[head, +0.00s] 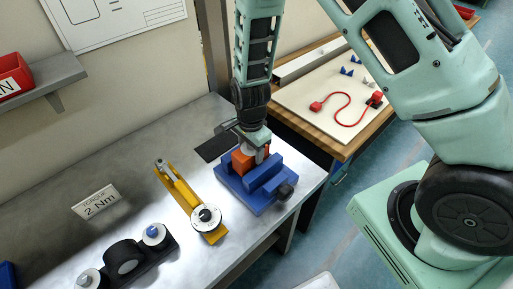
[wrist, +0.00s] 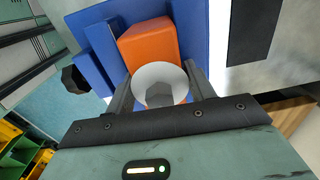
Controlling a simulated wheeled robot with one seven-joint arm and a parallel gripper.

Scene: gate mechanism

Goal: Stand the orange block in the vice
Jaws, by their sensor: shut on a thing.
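The orange block (head: 241,162) is at the blue vice (head: 266,205) on the grey bench, between the vice's blue parts. My gripper (head: 257,150) points down over the vice. In the wrist view the fingers of my gripper (wrist: 160,95) are on either side of the pale round piece, shut on the block by it. The block's underside is hidden, so I cannot tell whether it touches the vice floor.
A yellow fixture with a dial (head: 206,218) stands left of the vice. A black holder with round parts (head: 125,258) and a 2 Nm sign (head: 96,204) are further left. A wooden table with a board (head: 335,95) is behind right.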

